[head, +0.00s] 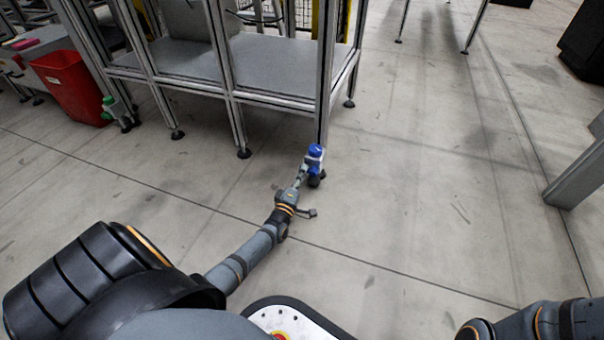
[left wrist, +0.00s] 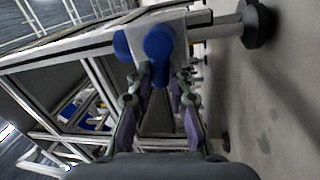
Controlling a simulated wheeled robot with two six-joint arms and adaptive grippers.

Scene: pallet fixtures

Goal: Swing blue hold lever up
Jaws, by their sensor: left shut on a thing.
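The blue hold lever (head: 315,151) is at the foot of the metal frame's near corner post, close to the floor. In the left wrist view the lever (left wrist: 159,44) has a round blue hub on a pale block, and its short handle hangs down toward me. My left gripper (head: 302,173) reaches the lever from the near side. Its fingertips (left wrist: 159,78) are on both sides of the blue handle and shut on it. The fingers partly hide the handle's sides. My right arm shows at the lower right of the head view, but its gripper is out of view.
The metal frame (head: 232,96) with a grey lower shelf (head: 275,62) stands behind the lever. A black foot (left wrist: 259,23) sticks out beside the lever's block. A green part (head: 112,106) and a red bin (head: 70,86) stand at the left.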

